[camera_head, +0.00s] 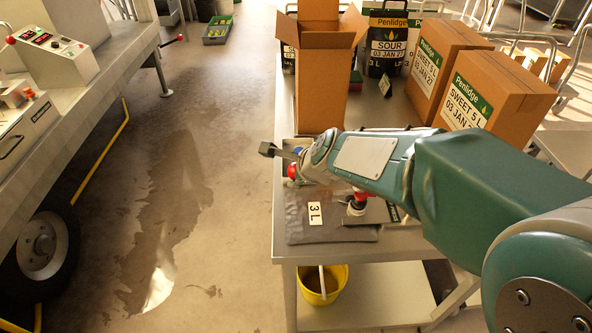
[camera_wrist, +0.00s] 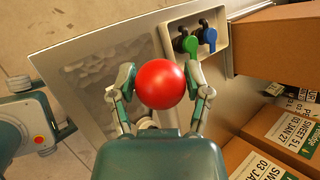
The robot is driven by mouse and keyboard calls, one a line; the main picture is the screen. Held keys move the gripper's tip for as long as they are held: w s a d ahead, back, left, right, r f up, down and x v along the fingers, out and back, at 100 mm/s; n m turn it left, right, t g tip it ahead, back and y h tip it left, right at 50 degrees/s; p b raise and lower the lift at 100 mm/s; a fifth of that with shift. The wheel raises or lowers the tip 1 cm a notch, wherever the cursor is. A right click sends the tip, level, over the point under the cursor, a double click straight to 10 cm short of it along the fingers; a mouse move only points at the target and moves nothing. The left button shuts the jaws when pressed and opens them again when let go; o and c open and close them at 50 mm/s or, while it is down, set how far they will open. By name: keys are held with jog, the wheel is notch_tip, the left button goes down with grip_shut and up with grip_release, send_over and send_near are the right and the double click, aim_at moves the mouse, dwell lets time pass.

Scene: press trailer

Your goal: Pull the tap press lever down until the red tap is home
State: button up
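A red ball (camera_wrist: 161,84), which looks like the press lever's knob, sits between the fingers of my gripper (camera_wrist: 160,76) in the wrist view. The fingers stand apart on either side of it; I cannot tell whether they touch it. In the head view my gripper (camera_head: 272,151) reaches left over the table, and part of the red ball (camera_head: 291,171) shows just below it. A second red part on a white piece, probably the red tap (camera_head: 360,194), shows beneath my arm beside a grey pouch (camera_head: 330,230) labelled 3 L. The lever's shaft and most of the press are hidden.
An open carton (camera_head: 319,95) stands behind my gripper, with labelled boxes (camera_head: 492,91) further right. A tray holds a green tap (camera_wrist: 190,44) and a blue tap (camera_wrist: 209,36). A yellow bucket (camera_head: 322,288) is below the table.

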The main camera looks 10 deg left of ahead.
jog(key=shift+o, duration=0.5)
jog(key=v, duration=1.2)
jog(key=shift+a+f, duration=0.1)
